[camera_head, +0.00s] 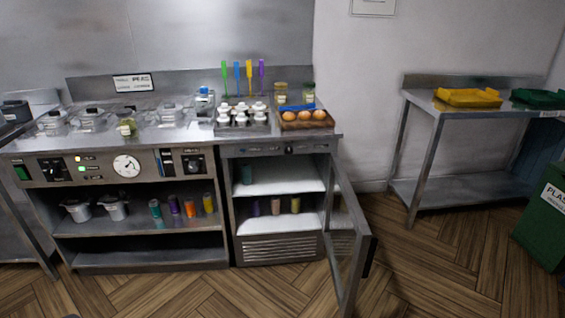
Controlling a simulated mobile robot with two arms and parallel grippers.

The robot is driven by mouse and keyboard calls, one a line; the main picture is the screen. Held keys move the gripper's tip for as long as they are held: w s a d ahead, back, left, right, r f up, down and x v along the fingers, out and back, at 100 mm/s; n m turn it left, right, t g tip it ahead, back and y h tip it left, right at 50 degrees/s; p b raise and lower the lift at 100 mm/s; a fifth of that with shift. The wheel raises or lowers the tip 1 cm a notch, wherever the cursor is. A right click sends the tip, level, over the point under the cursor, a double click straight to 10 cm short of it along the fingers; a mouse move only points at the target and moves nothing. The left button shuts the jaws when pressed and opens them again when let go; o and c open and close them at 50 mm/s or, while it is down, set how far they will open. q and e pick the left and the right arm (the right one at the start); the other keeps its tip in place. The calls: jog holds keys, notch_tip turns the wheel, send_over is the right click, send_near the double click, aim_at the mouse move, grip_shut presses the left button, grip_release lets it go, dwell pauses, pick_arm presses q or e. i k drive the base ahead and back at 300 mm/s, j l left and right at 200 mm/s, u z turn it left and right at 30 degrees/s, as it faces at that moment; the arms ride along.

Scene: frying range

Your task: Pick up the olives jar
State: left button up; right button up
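No jar label is readable, so I cannot tell for sure which one holds olives. A jar with a green lid (308,94) stands at the back right of the counter, behind the egg tray. A jar with a yellowish lid (281,94) stands just left of it. Neither of my grippers is in view.
The steel counter (175,135) holds lidded containers and a brown tray with eggs (303,125). Below, the fridge door (347,225) hangs open into the floor space. A side table (440,108) with a yellow tray (468,97) stands right; floor lies between.

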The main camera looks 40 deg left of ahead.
aim_at(128, 126)
jog(key=u, duration=1.15)
jog(key=i+j+u, duration=0.1)
jog(key=u, duration=0.5)
jog(key=i+u, duration=0.2)
jog(key=i, duration=0.3)
jog(key=i+l+u, duration=0.2)
jog(key=i, duration=0.25)
jog(key=i+l+u, duration=0.25)
jog(key=i, duration=0.2)
